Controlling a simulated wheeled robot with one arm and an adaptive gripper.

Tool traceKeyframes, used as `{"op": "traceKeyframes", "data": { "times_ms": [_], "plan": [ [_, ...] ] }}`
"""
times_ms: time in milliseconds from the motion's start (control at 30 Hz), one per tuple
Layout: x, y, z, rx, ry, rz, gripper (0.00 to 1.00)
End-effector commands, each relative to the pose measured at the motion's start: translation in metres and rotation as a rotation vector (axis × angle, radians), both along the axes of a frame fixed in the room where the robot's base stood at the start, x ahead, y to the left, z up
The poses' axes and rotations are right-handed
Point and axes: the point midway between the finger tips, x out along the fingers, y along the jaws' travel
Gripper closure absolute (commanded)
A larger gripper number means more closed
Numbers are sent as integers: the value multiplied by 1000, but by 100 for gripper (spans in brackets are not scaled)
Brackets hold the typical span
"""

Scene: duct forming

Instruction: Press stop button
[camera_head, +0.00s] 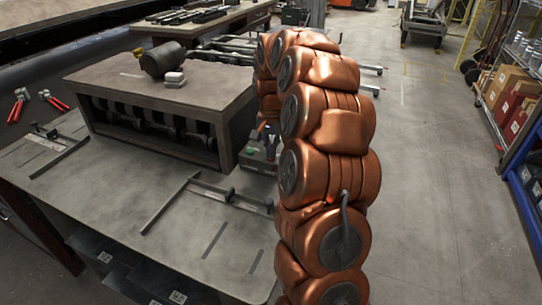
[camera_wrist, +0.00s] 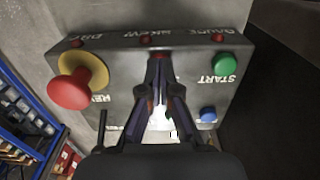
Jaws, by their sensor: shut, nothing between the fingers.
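A grey control box (camera_wrist: 120,62) fills the upper middle of the wrist view. On its left is a large red mushroom button (camera_wrist: 70,90) on a yellow base. On its right are a green button (camera_wrist: 225,64) labelled START and a blue button (camera_wrist: 208,114). My gripper (camera_wrist: 158,62) is shut and empty, its fingers in front of the middle of the panel. No STOP label is readable. In the head view my arm mostly covers the box (camera_head: 256,160).
The box stands on a grey worktable (camera_head: 130,215) beside a raised bench (camera_head: 160,95) with a dark cylinder (camera_head: 163,59). Red-handled pliers (camera_head: 19,104) lie at the far left. A blue shelf rack (camera_head: 522,190) stands at right. The floor between is clear.

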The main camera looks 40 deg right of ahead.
Motion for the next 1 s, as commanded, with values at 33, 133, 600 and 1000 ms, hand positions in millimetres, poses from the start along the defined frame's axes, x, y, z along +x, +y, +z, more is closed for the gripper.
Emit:
{"op": "traceKeyframes", "data": {
  "times_ms": [33, 133, 600, 1000],
  "plan": [
    [0, 0, 0, 0, 0, 0, 100],
    [0, 0, 3, -1, -1, 0, 100],
    [0, 0, 33, -1, -1, 0, 100],
    [0, 0, 58, 0, 1, 1, 100]
  ]
}}
